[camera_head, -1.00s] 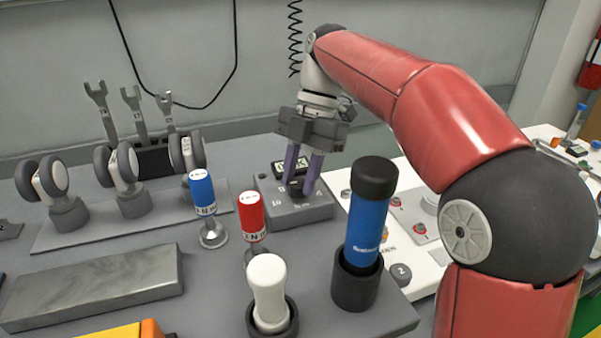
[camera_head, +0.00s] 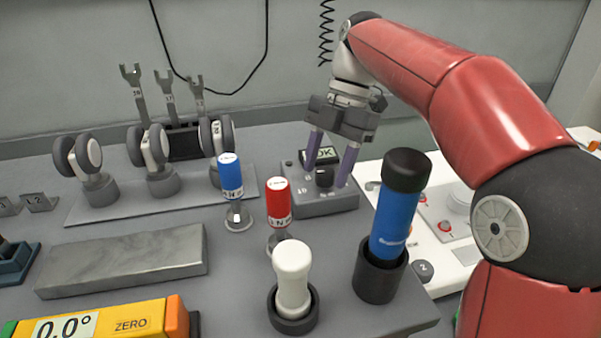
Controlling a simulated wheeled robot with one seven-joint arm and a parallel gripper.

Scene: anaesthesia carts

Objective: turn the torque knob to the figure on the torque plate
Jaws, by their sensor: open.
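The torque knob (camera_head: 324,177) is a small black knob on a grey box (camera_head: 322,204) with printed figures around it. A small display (camera_head: 319,156) behind the knob reads "OK". My gripper (camera_head: 327,178) is open above the box, with one purple finger on each side of the knob and a gap between the fingers and the knob. I cannot make out a torque plate for certain; the knob's pointer is too small to read.
Red (camera_head: 278,203) and blue (camera_head: 230,176) capped tools and a white-handled tool (camera_head: 293,275) stand left and in front. Casters (camera_head: 152,150), wrenches (camera_head: 168,90), a grey block (camera_head: 125,258) and a yellow level (camera_head: 100,322) are further left.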

